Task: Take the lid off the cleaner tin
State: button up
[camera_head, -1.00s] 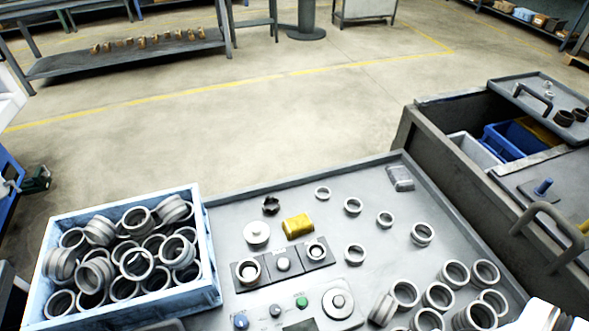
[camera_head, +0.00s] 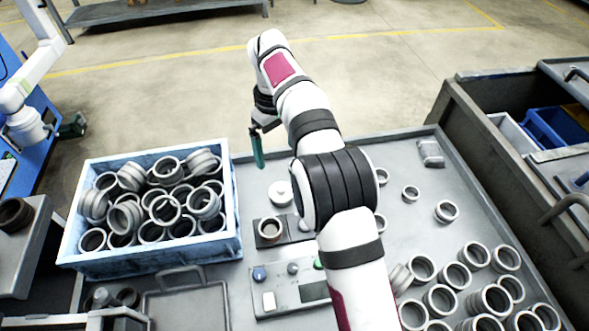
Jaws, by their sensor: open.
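A small round pale tin (camera_head: 280,194) stands on the grey bench between the blue crate and my arm. A disc with a small knob in its middle, which looks like its lid, covers the top. My gripper (camera_head: 258,160) is above and a little left of the tin, pointing down, apart from it. One teal finger shows clearly, and nothing shows held in the jaws. My forearm covers part of the bench just right of the tin.
A blue crate (camera_head: 150,262) full of metal rings stands left. A fixture block (camera_head: 270,242) holding a ring is just in front of the tin, with a control panel (camera_head: 285,290) nearer. Several loose rings lie right of my arm. A grey cabinet (camera_head: 460,110) stands at right.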

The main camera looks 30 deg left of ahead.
notch_tip(320, 180, down, 14)
jog(key=shift+w+d+f, duration=0.15)
jog(key=shift+f, duration=0.1)
jog(key=c, duration=1.1)
jog(key=shift+r, duration=0.5)
jog(key=shift+c, duration=0.2)
notch_tip(320, 180, up, 3)
jog(key=w+d+r, duration=0.3)
jog(key=d+r, duration=0.3)
jog(key=d, duration=0.4)
jog(key=n, duration=0.4)
send_near(281, 187)
jog(key=d+f, duration=0.1)
jog(key=d, duration=0.2)
jog(key=s+a+f, duration=0.1)
jog(key=a+f, duration=0.1)
jog(key=a, duration=0.1)
jog(key=s+a+f, duration=0.3)
jog(key=a+f, duration=0.1)
jog(key=a, duration=0.1)
jog(key=shift+s+a+f, duration=0.15)
jog(key=shift+a, duration=0.2)
jog(key=shift+s+a+f, duration=0.1)
jog(key=shift+f, duration=2)
